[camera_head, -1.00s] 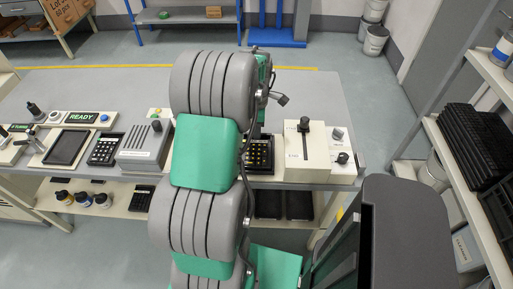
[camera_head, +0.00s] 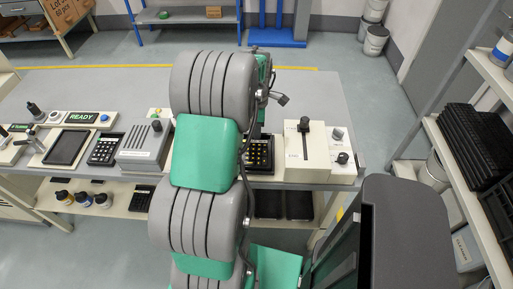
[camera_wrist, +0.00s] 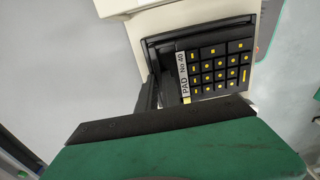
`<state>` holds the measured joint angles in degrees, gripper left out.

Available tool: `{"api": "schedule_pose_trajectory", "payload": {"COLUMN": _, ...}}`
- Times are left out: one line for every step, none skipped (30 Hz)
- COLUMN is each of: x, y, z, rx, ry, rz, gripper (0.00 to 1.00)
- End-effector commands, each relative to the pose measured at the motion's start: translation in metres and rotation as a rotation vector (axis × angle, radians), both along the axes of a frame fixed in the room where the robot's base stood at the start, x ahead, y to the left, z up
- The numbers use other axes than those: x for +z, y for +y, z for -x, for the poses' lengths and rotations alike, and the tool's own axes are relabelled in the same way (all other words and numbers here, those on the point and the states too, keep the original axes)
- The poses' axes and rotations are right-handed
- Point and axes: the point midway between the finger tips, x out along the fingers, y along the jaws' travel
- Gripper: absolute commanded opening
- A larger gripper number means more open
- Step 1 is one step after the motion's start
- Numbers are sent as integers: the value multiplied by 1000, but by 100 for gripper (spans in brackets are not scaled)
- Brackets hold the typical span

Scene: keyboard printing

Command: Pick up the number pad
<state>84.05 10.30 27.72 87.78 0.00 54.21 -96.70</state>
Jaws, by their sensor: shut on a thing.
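A black number pad with yellow-marked keys and a label reading "PAD No 40" (camera_wrist: 215,68) sits in a dark recess of a cream machine (camera_wrist: 175,20) in the wrist view. In the head view the pad (camera_head: 260,157) shows just right of my arm, at the front of the bench. My gripper (camera_wrist: 165,92) is shut on the pad at its left, labelled end. The exact contact is partly hidden by the dark edge of my green gripper body.
The cream machine with a slotted lever (camera_head: 306,150) stands right of the pad. A grey box (camera_head: 143,148) and another black keypad (camera_head: 104,148) stand to the left on the bench (camera_head: 320,95). A rack of black keyboards (camera_head: 475,145) is at the right.

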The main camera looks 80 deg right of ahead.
Motion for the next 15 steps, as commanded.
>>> {"api": "schedule_pose_trajectory", "payload": {"x": 0, "y": 0, "z": 0, "rx": 0, "ry": 0, "rz": 1, "gripper": 0}}
{"api": "schedule_pose_trajectory", "payload": {"x": 0, "y": 0, "z": 0, "rx": 0, "ry": 0, "rz": 1, "gripper": 0}}
{"api": "schedule_pose_trajectory", "payload": {"x": 1, "y": 0, "z": 0, "rx": 0, "ry": 0, "rz": 1, "gripper": 0}}
{"api": "schedule_pose_trajectory", "payload": {"x": 1, "y": 0, "z": 0, "rx": 0, "ry": 0, "rz": 1, "gripper": 0}}
{"api": "schedule_pose_trajectory", "payload": {"x": 1, "y": 0, "z": 0, "rx": 0, "ry": 0, "rz": 1, "gripper": 0}}
{"api": "schedule_pose_trajectory", "payload": {"x": 1, "y": 0, "z": 0, "rx": 0, "ry": 0, "rz": 1, "gripper": 0}}
{"api": "schedule_pose_trajectory", "payload": {"x": 1, "y": 0, "z": 0, "rx": 0, "ry": 0, "rz": 1, "gripper": 0}}
{"api": "schedule_pose_trajectory", "payload": {"x": 1, "y": 0, "z": 0, "rx": 0, "ry": 0, "rz": 1, "gripper": 0}}
{"api": "schedule_pose_trajectory", "payload": {"x": 1, "y": 0, "z": 0, "rx": 0, "ry": 0, "rz": 1, "gripper": 0}}
{"api": "schedule_pose_trajectory", "payload": {"x": 2, "y": -1, "z": 0, "rx": 0, "ry": 0, "rz": 1, "gripper": 0}}
{"api": "schedule_pose_trajectory", "payload": {"x": 3, "y": -1, "z": 0, "rx": 0, "ry": 0, "rz": 2, "gripper": 0}}
{"api": "schedule_pose_trajectory", "payload": {"x": 6, "y": -1, "z": 0, "rx": 0, "ry": 0, "rz": 2, "gripper": 0}}
{"api": "schedule_pose_trajectory", "payload": {"x": 9, "y": -1, "z": 0, "rx": 0, "ry": -1, "rz": 3, "gripper": 0}}
{"api": "schedule_pose_trajectory", "payload": {"x": 12, "y": -1, "z": 0, "rx": 0, "ry": -1, "rz": 4, "gripper": 0}}
{"api": "schedule_pose_trajectory", "payload": {"x": 17, "y": -1, "z": 0, "rx": 0, "ry": -1, "rz": 4, "gripper": 0}}
